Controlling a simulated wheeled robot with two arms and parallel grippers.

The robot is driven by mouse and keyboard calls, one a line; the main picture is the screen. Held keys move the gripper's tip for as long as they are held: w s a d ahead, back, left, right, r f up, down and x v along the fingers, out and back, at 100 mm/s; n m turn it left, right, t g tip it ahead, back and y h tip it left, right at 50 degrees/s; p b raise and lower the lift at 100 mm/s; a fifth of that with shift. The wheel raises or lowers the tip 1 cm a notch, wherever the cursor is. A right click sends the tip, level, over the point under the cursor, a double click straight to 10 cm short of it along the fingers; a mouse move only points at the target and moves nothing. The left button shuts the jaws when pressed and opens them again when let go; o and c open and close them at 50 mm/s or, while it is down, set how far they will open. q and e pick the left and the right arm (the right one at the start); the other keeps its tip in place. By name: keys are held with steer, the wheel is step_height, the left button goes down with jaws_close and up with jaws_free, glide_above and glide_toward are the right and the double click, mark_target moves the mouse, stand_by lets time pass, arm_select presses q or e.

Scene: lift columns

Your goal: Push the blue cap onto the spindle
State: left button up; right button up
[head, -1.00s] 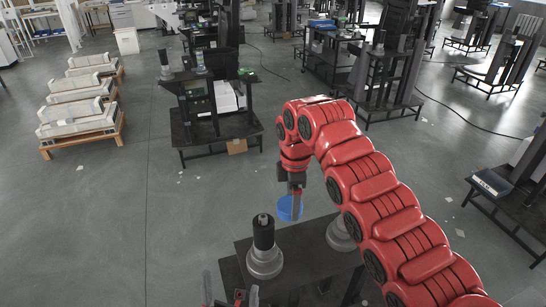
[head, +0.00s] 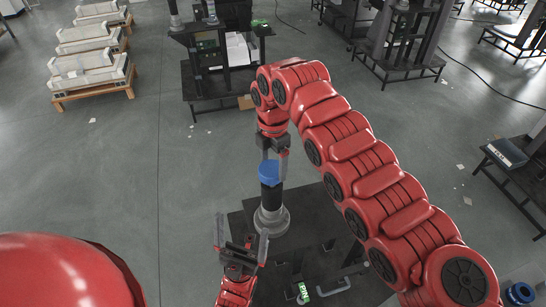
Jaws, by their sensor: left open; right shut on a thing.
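The blue cap (head: 268,173) is between the fingers of my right gripper (head: 274,168), which points down from the end of the red arm. The black spindle (head: 271,197) stands upright on a grey flanged base (head: 271,220) on the dark table. The cap is in line with the spindle's top and hides it; I cannot tell how far the cap sits over it. My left gripper (head: 242,246) is open and empty, low in front of the spindle base, with its fingers spread upward.
The dark table (head: 310,232) carries the spindle base. A green-marked part (head: 303,293) lies near its front. A blue ring-shaped thing (head: 521,293) shows at the lower right. Pallets and workstations stand farther off on open grey floor.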

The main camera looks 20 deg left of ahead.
steer(key=shift+f, duration=0.25)
steer(key=shift+f, duration=0.15)
steer(key=shift+d+f+b, duration=0.1)
steer(key=shift+f+b, duration=0.15)
steer(key=shift+b, duration=0.2)
steer(key=shift+w, duration=0.1)
steer(key=shift+f, duration=0.15)
steer(key=shift+f+b, duration=0.3)
steer(key=shift+b, duration=0.25)
steer(key=shift+f, duration=0.1)
stand_by(0.4)
steer(key=shift+f+b, duration=0.35)
steer(key=shift+b, duration=0.1)
